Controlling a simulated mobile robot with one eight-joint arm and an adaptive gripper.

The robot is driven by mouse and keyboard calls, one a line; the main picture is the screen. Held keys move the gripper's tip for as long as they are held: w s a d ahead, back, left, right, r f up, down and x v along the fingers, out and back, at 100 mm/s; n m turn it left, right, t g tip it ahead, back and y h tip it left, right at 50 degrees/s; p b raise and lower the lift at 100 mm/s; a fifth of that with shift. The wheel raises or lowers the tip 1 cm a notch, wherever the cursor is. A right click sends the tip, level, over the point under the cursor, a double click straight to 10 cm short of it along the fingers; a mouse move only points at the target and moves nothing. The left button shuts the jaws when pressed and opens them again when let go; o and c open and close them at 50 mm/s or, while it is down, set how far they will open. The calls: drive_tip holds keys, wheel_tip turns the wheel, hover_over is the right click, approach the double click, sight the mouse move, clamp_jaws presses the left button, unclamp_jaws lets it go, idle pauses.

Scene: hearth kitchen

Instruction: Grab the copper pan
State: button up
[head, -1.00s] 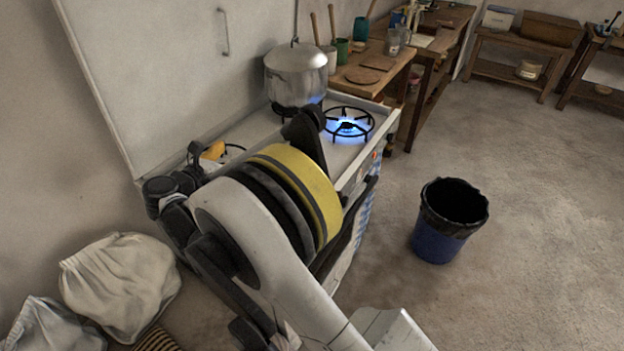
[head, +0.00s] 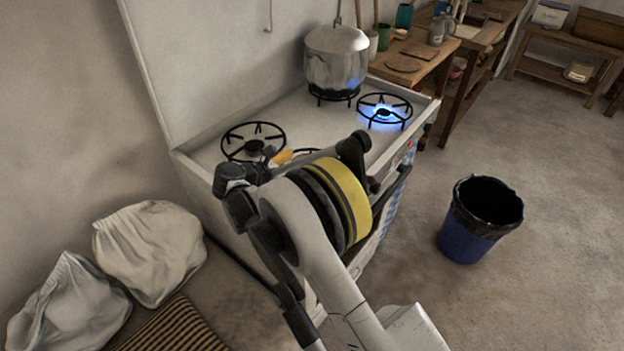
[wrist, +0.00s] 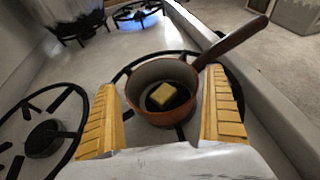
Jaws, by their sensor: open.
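The copper pan (wrist: 136,77) shows in the wrist view on a stove burner, upright, with a yellow block (wrist: 161,95) inside it. Its dark handle (wrist: 234,41) points up and to the right. My gripper (wrist: 163,118) is open, its yellow ridged fingers on the left and right of the near part of the pan in the picture. I cannot tell whether a finger touches it. In the head view a yellow bit of my gripper (head: 283,157) shows above the stove top, and my arm hides the pan.
A large metal pot (head: 336,58) stands on a back burner. The burner beside it (head: 384,111) has a lit blue flame. The left burner (head: 253,142) is bare. A blue bin (head: 480,219) stands on the floor to the right; white sacks (head: 150,252) lie at left.

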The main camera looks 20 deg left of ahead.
drive_tip(key=shift+x, duration=0.8)
drive_tip(key=shift+s, duration=0.1)
drive_tip(key=c, duration=1.1)
drive_tip(key=shift+a+r, duration=0.1)
drive_tip(key=shift+c, duration=0.2)
